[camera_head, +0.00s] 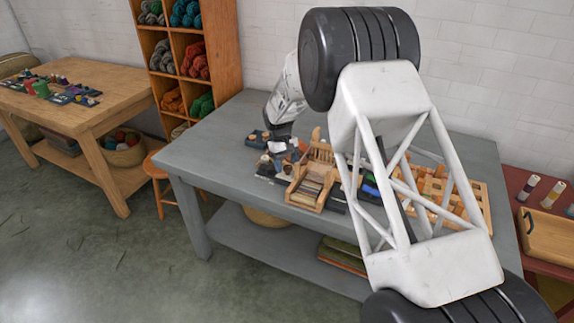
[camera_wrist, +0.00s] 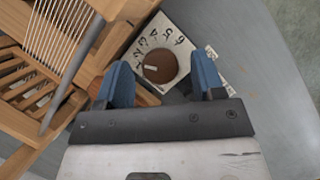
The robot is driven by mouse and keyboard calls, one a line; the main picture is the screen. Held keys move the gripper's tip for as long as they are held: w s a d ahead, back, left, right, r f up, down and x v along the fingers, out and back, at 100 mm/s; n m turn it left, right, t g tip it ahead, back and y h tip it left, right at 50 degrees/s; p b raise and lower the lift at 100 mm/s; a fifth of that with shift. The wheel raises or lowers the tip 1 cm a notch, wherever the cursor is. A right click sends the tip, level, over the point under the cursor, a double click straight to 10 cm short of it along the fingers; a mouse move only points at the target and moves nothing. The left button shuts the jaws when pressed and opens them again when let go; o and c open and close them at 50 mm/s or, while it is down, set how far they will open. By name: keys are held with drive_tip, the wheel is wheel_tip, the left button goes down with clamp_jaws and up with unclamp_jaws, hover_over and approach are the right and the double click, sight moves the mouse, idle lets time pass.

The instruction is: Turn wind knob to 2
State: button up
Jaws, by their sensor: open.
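The wind knob (camera_wrist: 160,67) is a round brown dial with a pale pointer line, set on a light plate (camera_wrist: 178,43) with numbers around it. In the wrist view it lies just beyond my gripper (camera_wrist: 162,82), between the directions of the two blue fingertips. The pointer line lies toward the left side of the dial, near the low end of the visible numbers; I cannot tell exactly which number it meets. My gripper is open and nothing is between its fingers. In the head view my gripper (camera_head: 278,135) is low over the grey table, and the knob cannot be made out.
A wooden loom (camera_wrist: 50,50) with strings stands left of the knob and close to the left finger; it also shows in the head view (camera_head: 312,180). Other wooden frames (camera_head: 440,190) stand farther right on the grey table (camera_head: 215,137). The table is bare at its left end.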

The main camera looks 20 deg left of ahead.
drive_tip(key=v, duration=0.7)
drive_tip(key=shift+r, duration=0.3)
drive_tip(key=shift+a, duration=0.1)
drive_tip(key=shift+r, duration=0.1)
